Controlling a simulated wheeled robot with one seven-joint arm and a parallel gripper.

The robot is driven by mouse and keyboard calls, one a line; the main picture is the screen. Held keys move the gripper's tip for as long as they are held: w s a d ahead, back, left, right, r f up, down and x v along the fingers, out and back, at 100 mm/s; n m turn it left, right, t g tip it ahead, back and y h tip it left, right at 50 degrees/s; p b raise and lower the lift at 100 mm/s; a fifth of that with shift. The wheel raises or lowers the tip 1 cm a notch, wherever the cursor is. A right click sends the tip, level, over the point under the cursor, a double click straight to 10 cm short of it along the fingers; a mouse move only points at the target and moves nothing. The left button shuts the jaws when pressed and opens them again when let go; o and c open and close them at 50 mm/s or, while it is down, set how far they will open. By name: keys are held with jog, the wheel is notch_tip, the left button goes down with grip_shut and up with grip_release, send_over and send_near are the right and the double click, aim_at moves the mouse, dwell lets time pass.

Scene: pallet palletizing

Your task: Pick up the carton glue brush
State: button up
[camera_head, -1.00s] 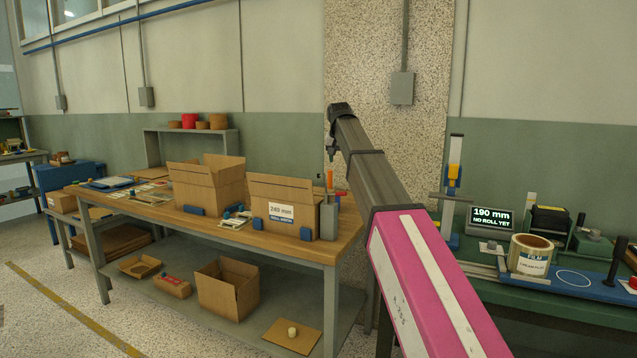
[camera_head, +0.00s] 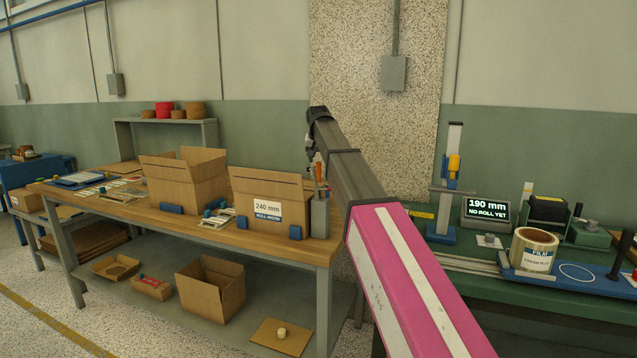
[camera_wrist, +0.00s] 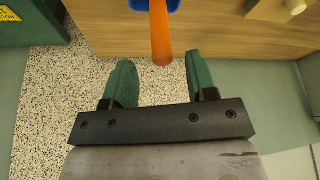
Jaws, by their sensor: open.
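The glue brush shows as an upright orange handle (camera_head: 318,172) in a grey holder (camera_head: 320,217) at the right end of the wooden bench (camera_head: 300,250). In the wrist view the orange handle (camera_wrist: 160,35) points toward my gripper from a blue part at the top edge. Its bristles are hidden. My gripper (camera_wrist: 162,82) is open and empty, with two green fingers spread. The handle's end lies just beyond the fingertips, roughly centred between them. In the head view my gripper (camera_head: 312,152) is small and dark, just above the handle.
An open carton (camera_head: 185,182) and a carton labelled 240 mm (camera_head: 268,205) stand on the bench, the labelled one close left of the holder. A green bench (camera_head: 440,245) at right holds a display (camera_head: 487,210) and a film roll (camera_head: 534,250). A speckled wall column (camera_head: 380,140) stands behind.

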aim_at(319, 166)
jog(key=x, duration=0.4)
jog(key=shift+w+a+f, duration=0.1)
jog(key=shift+w+f, duration=0.1)
grip_shut()
